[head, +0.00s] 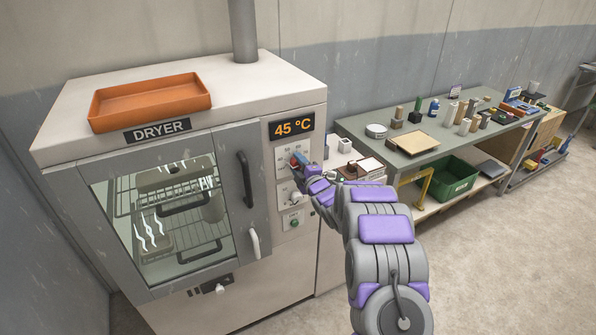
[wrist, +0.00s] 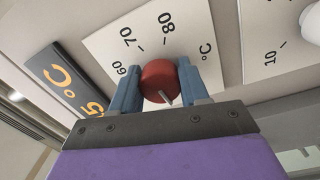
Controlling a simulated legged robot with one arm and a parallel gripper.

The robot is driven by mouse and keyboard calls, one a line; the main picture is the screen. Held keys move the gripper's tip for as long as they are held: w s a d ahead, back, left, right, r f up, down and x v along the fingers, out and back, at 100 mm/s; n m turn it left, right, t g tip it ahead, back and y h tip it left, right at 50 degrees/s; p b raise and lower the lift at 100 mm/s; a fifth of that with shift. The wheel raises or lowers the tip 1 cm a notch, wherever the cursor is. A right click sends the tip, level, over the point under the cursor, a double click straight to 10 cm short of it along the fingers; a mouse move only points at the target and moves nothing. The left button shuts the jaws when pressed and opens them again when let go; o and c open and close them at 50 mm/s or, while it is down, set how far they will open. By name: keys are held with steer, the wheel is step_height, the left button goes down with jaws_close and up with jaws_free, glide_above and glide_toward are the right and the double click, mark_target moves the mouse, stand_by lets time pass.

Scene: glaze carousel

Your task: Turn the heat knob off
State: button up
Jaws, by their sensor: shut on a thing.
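The heat knob (wrist: 158,80) is a red round knob with a pale pointer, on a white dial plate (wrist: 190,30) marked 60, 70, 80 and °C in the wrist view. My gripper (wrist: 160,88) has its two blue fingers on either side of the knob and is shut on it. In the head view my gripper (head: 299,161) reaches the dryer's control panel, below the display (head: 292,126) that reads 45 °C. The knob is mostly hidden there by the fingers. The pointer's exact setting is hard to read.
The dryer (head: 60,145) has a closed glass door with a dark handle (head: 245,178). An orange tray (head: 150,102) lies on its top. Another knob (head: 296,198) and a green button (head: 294,222) sit below. A workbench (head: 360,130) with tools stands to the right; open floor lies in front.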

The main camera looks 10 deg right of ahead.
steer(key=shift+f+n+b, duration=0.2)
steer(key=shift+n+b, duration=0.9)
steer(key=shift+b, duration=0.1)
steer(key=shift+f+n+b, duration=0.2)
steer(key=shift+n+b, duration=0.9)
steer(key=shift+b, duration=0.1)
steer(key=shift+s+a, duration=0.1)
steer(key=o, duration=0.8)
steer(key=shift+o, duration=1.2)
steer(key=shift+r, duration=0.25)
steer(key=p+v, duration=0.3)
steer(key=v, duration=1.4)
steer(key=shift+d, duration=0.3)
